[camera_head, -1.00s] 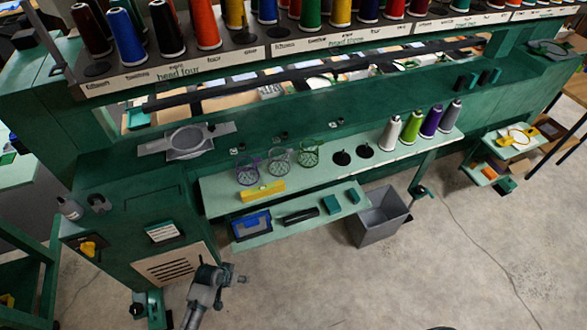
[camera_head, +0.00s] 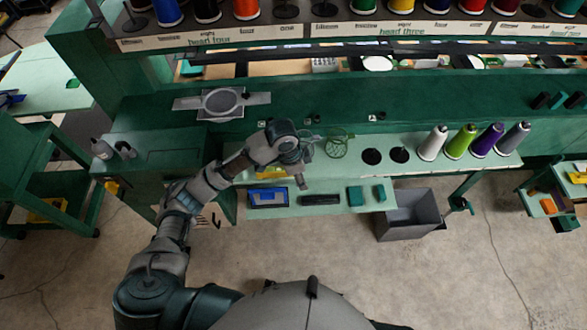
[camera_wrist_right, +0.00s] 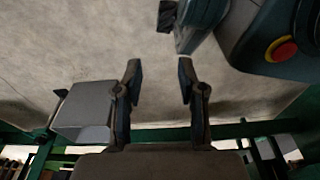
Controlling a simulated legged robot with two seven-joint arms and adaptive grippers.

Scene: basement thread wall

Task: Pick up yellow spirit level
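The yellow spirit level (camera_head: 270,173) lies on the pale green shelf (camera_head: 350,152) in the head view, partly hidden by my left arm. My left gripper (camera_head: 302,183) hangs just to the right of it over the shelf's front; whether it touches anything cannot be seen. Its fingers overlap from this angle, so its opening is unclear. In the right wrist view my right gripper (camera_wrist_right: 159,72) has its fingers apart with nothing between them, over bare floor. My right gripper does not show in the head view.
Wire cups, one of them green (camera_head: 338,143), stand behind my left gripper. Several thread cones (camera_head: 432,143) stand on the shelf's right. A lower shelf holds a blue case (camera_head: 267,198), a black item (camera_head: 320,199) and green boxes (camera_head: 355,196). A grey bin (camera_head: 410,213) stands below.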

